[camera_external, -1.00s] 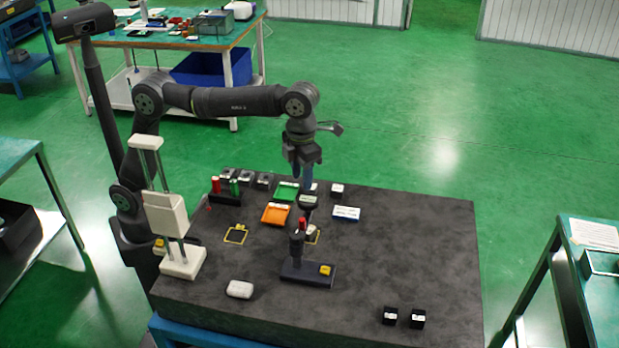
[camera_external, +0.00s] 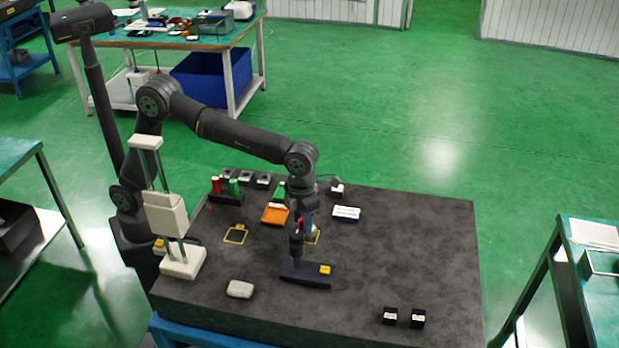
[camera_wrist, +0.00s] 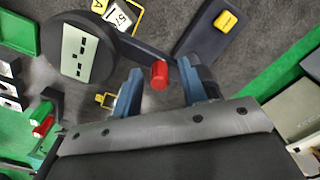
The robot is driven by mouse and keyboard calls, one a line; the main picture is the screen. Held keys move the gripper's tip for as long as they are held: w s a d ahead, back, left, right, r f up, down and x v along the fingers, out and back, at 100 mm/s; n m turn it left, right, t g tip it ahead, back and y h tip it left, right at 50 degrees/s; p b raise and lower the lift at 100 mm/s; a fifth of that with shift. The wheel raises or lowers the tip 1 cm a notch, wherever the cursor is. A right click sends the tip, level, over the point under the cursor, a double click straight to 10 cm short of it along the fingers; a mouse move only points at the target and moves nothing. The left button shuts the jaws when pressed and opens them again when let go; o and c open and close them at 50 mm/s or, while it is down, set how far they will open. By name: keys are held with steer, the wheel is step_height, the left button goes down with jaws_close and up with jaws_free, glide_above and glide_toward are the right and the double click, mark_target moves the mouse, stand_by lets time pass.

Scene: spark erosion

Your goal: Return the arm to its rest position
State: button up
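My gripper (camera_external: 303,224) is low over the middle of the dark work slab (camera_external: 410,255), right above a dark upright stand with a flat base (camera_external: 300,275). In the wrist view my gripper (camera_wrist: 162,88) has its two blue fingers apart. A red cylindrical piece (camera_wrist: 160,74) on a dark arm shows in the gap between them. I cannot tell whether the fingers are level with it, but neither visibly touches it. In the external view the gripper hides most of the red piece.
A dark round part with a pale green face (camera_wrist: 82,54) is close left of the fingers in the wrist view. An orange tray (camera_external: 274,214), a white-topped box (camera_external: 346,213) and a tall white column stand (camera_external: 165,213) stand around. The slab's right side is mostly clear.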

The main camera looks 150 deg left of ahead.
stand_by(0.4)
step_height(320, 180, up, 17)
step_height(320, 180, down, 17)
steer(key=shift+r, duration=0.1)
steer(key=shift+d+f, duration=0.1)
steer(key=shift+f, duration=0.1)
steer(key=shift+s+d+n, duration=0.3)
steer(key=shift+d+n, duration=0.05)
steer(key=shift+n, duration=0.45)
steer(key=shift+s+d+n, duration=0.25)
steer(key=shift+d+n, duration=0.05)
steer(key=shift+n, duration=0.5)
